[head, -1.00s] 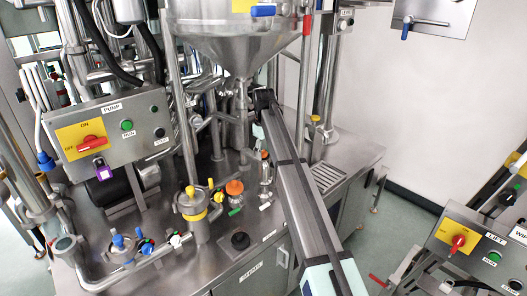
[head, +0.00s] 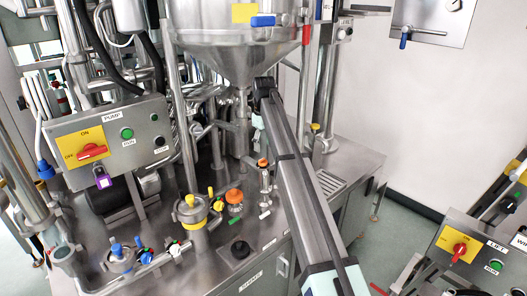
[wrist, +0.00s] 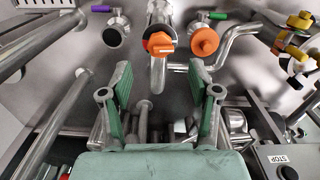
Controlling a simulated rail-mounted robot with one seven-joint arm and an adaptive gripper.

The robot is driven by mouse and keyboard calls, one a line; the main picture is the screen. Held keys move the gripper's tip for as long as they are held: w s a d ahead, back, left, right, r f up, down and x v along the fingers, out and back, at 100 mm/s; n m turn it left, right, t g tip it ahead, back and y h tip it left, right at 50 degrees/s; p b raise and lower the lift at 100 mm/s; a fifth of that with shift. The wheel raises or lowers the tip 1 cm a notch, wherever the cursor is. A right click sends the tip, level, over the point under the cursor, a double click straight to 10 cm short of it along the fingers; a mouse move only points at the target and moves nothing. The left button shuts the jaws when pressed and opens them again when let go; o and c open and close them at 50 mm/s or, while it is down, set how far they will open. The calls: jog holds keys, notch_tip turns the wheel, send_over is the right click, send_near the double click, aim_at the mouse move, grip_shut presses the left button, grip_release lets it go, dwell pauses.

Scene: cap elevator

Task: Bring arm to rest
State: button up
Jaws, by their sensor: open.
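My arm (head: 305,195) reaches from the bottom right of the head view up toward the hopper's outlet, where its far end is a dark joint. My gripper (wrist: 160,90) shows in the wrist view with its two green fingers wide apart. Nothing is held between them. An orange cap (wrist: 159,44) on a pipe fitting and a second orange cap (wrist: 204,43) lie beyond the fingertips. I cannot see the fingers clearly in the head view.
A steel hopper (head: 235,50) hangs over the machine bench, near my arm. The pump panel (head: 112,140) is at left, the lift panel (head: 475,250) at lower right. Valves and pipes crowd the bench.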

dwell(0.3)
jog(key=s+d+f+m, duration=0.2)
jog(key=s+d+f, duration=0.55)
jog(key=f, duration=0.35)
jog(key=s+d+f+m, duration=0.3)
jog(key=s+d+f, duration=0.3)
jog(key=s+f, duration=0.4)
jog(key=s+d+f+m, duration=0.2)
jog(key=s+d+f, duration=0.5)
jog(key=f, duration=0.6)
jog(key=s+d+f+m+g, duration=0.1)
jog(key=s+f+g, duration=0.1)
jog(key=s+f, duration=0.6)
jog(key=s+d+f+m+g, duration=0.1)
jog(key=s+f, duration=0.7)
jog(key=s, duration=1.3)
jog(key=s+d+f+m+g, duration=0.1)
jog(key=s+d+f+g, duration=0.2)
jog(key=s+f, duration=0.6)
jog(key=s, duration=0.5)
jog(key=shift+s+m+g, duration=0.3)
jog(key=shift+s+g, duration=0.1)
